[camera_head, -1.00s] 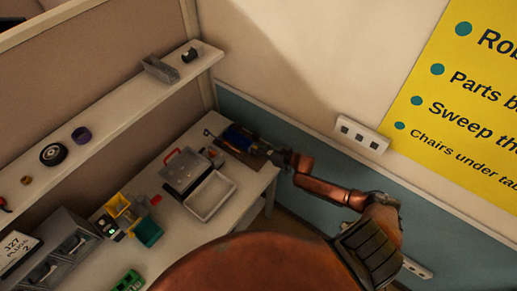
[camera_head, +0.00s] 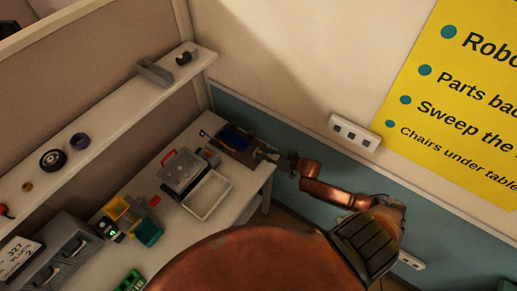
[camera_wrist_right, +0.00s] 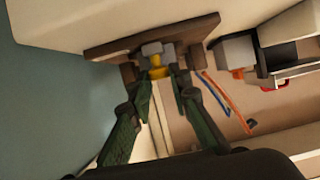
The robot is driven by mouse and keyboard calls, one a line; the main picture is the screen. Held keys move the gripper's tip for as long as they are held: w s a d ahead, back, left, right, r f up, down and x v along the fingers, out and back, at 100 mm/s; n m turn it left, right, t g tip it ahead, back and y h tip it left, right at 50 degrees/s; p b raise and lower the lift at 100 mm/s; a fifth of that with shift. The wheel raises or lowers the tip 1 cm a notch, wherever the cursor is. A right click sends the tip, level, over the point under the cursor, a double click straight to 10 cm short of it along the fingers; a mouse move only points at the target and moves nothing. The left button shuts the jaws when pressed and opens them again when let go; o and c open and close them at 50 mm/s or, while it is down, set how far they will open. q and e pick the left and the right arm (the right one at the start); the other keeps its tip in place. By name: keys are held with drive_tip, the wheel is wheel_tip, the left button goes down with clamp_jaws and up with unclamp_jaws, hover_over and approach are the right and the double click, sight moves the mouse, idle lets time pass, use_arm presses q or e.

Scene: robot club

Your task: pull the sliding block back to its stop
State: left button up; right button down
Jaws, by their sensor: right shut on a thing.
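A brown board (camera_head: 233,153) with a blue part (camera_head: 235,138) on it lies at the far right end of the white table. My right gripper (camera_head: 262,153) reaches in from the right at the board's near edge. In the right wrist view, the fingertips of my right gripper (camera_wrist_right: 164,84) are closed around a small yellow piece (camera_wrist_right: 158,72) with a grey block (camera_wrist_right: 152,50) beyond it, on the brown board (camera_wrist_right: 195,35). I take these for the sliding block and its grip. The stop cannot be made out. My left gripper is not in view.
A grey case with a red handle (camera_head: 182,171) and a white tray (camera_head: 208,195) stand left of the board on the table (camera_head: 175,225). Yellow and green bins (camera_head: 148,233) are nearer. The wall with a socket strip (camera_head: 355,132) is close on the right.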

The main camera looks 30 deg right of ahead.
drive_tip(key=shift+s+d+f, duration=0.1)
drive_tip(key=shift+d+f, duration=0.05)
drive_tip(key=c, duration=1.9)
unclamp_jaws()
drive_tip(key=shift+s, duration=0.15)
drive_tip(key=shift+o, duration=0.4)
drive_tip(key=v, duration=1.1)
drive_tip(key=shift+s+r, duration=0.3)
drive_tip(key=shift+r, duration=0.1)
